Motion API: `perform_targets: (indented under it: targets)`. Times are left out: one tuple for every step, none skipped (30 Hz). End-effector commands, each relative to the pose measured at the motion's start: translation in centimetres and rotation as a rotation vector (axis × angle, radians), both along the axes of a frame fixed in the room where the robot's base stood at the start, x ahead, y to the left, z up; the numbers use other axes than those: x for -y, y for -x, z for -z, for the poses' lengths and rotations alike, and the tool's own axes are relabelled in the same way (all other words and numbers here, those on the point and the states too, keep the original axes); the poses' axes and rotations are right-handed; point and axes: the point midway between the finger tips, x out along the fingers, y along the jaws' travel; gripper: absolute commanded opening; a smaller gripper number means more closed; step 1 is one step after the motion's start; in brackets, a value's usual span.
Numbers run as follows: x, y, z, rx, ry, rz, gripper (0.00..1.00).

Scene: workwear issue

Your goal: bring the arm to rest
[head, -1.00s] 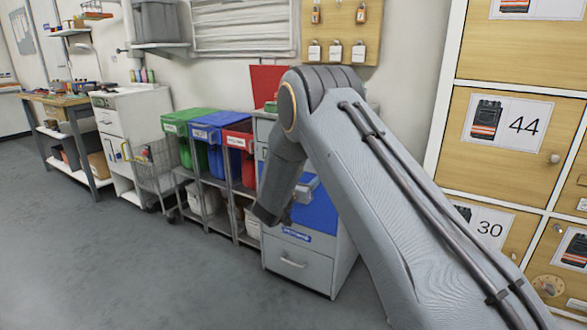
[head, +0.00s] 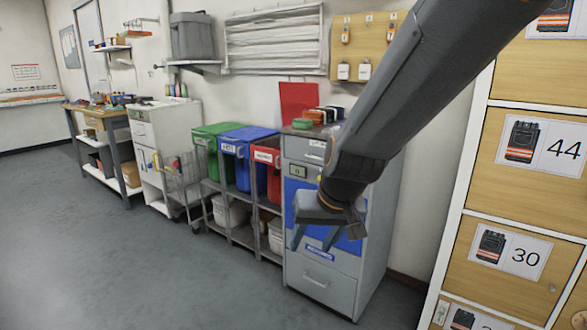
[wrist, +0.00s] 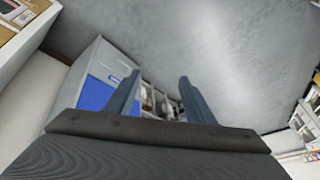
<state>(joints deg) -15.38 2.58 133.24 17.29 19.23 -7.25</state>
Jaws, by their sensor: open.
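My gripper (head: 315,240) hangs at the end of my arm in the head view, in front of the grey cabinet with the blue panel. Its two fingers are apart and point downward. In the wrist view the two fingers of my gripper (wrist: 157,98) stand well apart with nothing between them. My arm comes in from the upper right of the head view and hides part of the cabinet and wall.
The grey cabinet (head: 318,283) stands behind my gripper. Green (head: 206,143), blue and red bins sit on a rack left of it. Wooden lockers numbered 44 and 30 (head: 513,245) fill the right. The grey floor (head: 130,260) at left is clear.

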Motion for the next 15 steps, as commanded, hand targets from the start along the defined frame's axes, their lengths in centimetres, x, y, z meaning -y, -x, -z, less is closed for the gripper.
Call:
perform_targets:
  targets:
    - [0.7, 2.8, -0.1, -0.049, 0.016, -0.018, 0.49]
    - [1.1, 4.3, 0.0, -0.079, 0.025, -0.027, 0.49]
    - [1.6, 6.1, 0.1, -0.115, 0.039, -0.038, 0.49]
    - [2.0, 7.3, 0.2, -0.139, 0.049, -0.044, 0.49]
    - [2.4, 8.5, 0.2, -0.163, 0.058, -0.050, 0.49]
    - [2.9, 9.9, 0.3, -0.190, 0.071, -0.057, 0.49]
    - [3.2, 10.9, 0.3, -0.211, 0.080, -0.062, 0.49]
    - [3.6, 11.9, 0.4, -0.229, 0.088, -0.065, 0.49]
    - [4.0, 13.1, 0.4, -0.253, 0.100, -0.070, 0.49]
    - [4.4, 14.0, 0.5, -0.269, 0.109, -0.073, 0.49]
    - [4.7, 14.8, 0.5, -0.287, 0.116, -0.076, 0.49]
    - [5.2, 15.9, 0.5, -0.307, 0.129, -0.080, 0.49]
    - [5.5, 16.7, 0.5, -0.322, 0.136, -0.082, 0.49]
    - [5.8, 17.5, 0.5, -0.337, 0.144, -0.083, 0.49]
    - [6.3, 18.5, 0.6, -0.358, 0.156, -0.087, 0.49]
